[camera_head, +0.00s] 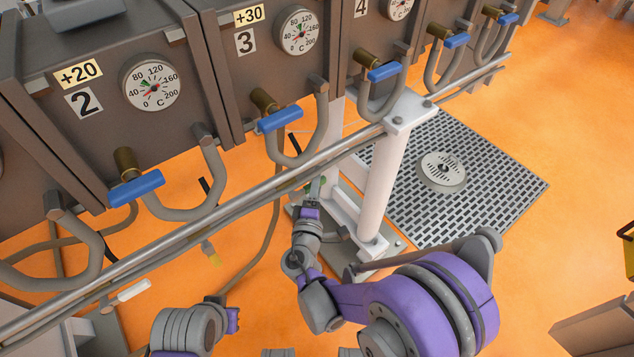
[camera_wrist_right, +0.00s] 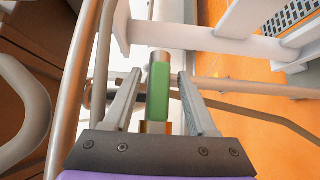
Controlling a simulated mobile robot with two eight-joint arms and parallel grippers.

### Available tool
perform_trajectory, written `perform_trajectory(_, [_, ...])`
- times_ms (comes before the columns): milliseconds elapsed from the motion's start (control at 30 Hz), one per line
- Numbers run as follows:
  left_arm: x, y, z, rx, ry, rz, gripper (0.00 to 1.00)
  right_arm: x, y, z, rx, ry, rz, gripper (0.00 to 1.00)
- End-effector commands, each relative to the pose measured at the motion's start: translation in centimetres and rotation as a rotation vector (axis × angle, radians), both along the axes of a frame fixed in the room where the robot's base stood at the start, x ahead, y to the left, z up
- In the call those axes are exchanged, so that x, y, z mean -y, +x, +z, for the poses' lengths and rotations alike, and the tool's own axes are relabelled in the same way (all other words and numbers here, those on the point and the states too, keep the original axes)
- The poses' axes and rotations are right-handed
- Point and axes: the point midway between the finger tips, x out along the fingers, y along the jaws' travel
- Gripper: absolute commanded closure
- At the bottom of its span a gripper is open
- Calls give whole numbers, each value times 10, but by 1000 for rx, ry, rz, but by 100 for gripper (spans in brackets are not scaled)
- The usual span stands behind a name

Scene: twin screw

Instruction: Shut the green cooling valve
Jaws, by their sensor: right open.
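The green valve handle (camera_wrist_right: 158,92) stands between the fingers of my open right gripper (camera_wrist_right: 160,76) in the right wrist view. A gap shows between the handle and each finger, so the fingers do not appear to grip it. In the head view my right gripper (camera_head: 312,194) is small, below the pipe rail, and partly covers the green handle (camera_head: 309,184). My left arm's wrist (camera_head: 190,328) is at the bottom left of the head view, away from the valve. I cannot make out its fingers.
Grey cabinets with dials and blue-handled valves (camera_head: 280,118) line the back. A long metal pipe (camera_head: 235,205) and bent hoses run in front of them. A white post (camera_head: 385,180) stands right of my right gripper. A floor grate (camera_head: 470,165) lies beyond it.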

Motion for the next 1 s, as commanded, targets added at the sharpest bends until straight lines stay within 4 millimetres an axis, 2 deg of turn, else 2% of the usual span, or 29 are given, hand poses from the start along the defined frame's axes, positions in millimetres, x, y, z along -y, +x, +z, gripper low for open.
perform_trajectory(33, [0, 0, 0, 0, 0, 0, 100, 0, 0, 0, 0, 0, 0, 48])
perform_trajectory(300, [0, 0, 0, 0, 0, 0, 100, 0, 0, 0, 0, 0, 0, 96])
perform_trajectory(333, [0, 0, 0, 0, 0, 0, 100, 0, 0, 0, 0, 0, 0, 100])
perform_trajectory(1000, [0, 0, 0, 0, 0, 0, 100, 0, -1, 0, 0, 0, 0, 100])
